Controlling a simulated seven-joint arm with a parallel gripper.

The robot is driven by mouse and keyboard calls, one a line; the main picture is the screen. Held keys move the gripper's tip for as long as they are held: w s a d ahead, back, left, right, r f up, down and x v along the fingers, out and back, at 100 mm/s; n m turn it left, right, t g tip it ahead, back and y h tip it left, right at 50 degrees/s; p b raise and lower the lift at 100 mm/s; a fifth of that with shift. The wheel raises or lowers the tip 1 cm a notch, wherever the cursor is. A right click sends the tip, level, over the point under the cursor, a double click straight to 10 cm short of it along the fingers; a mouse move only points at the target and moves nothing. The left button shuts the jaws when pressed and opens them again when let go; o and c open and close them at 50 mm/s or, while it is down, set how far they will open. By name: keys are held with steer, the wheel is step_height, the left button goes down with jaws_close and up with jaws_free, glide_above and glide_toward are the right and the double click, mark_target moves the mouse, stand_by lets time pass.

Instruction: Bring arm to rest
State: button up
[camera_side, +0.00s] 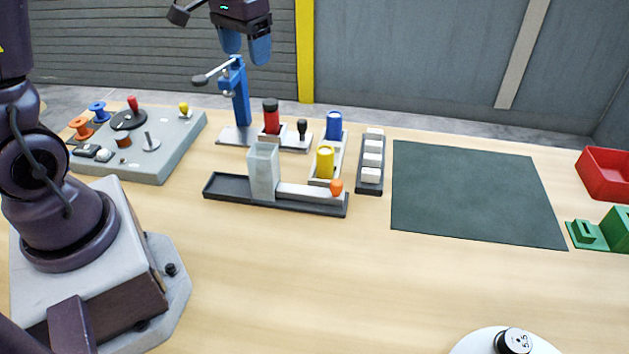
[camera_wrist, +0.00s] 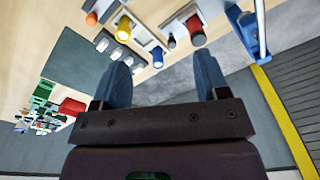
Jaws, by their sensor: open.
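My gripper (camera_side: 245,48) hangs high over the back of the table in the side view, near the blue stand. Its two blue fingers are apart with nothing between them. In the wrist view my gripper (camera_wrist: 163,80) also shows open and empty, with floor and wall behind it. It touches no object that I can see.
A blue lever press (camera_side: 239,95) stands just below my gripper. Nearby are a red cylinder (camera_side: 271,117), a blue cylinder (camera_side: 334,125), a yellow cylinder (camera_side: 325,161) and a dark tray (camera_side: 228,186). A grey winding board (camera_side: 160,165) lies left. The dark green mat (camera_side: 470,195) is bare.

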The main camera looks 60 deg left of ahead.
steer(key=s+d+r+m+t, duration=0.1)
steer(key=s+d+r+t, duration=0.1)
steer(key=s+d, duration=0.4)
steer(key=s+d+r+m+t, duration=0.2)
steer(key=s+d+r, duration=0.3)
steer(key=s+d, duration=0.2)
steer(key=shift+s+t, duration=0.4)
steer(key=shift+s, duration=0.55)
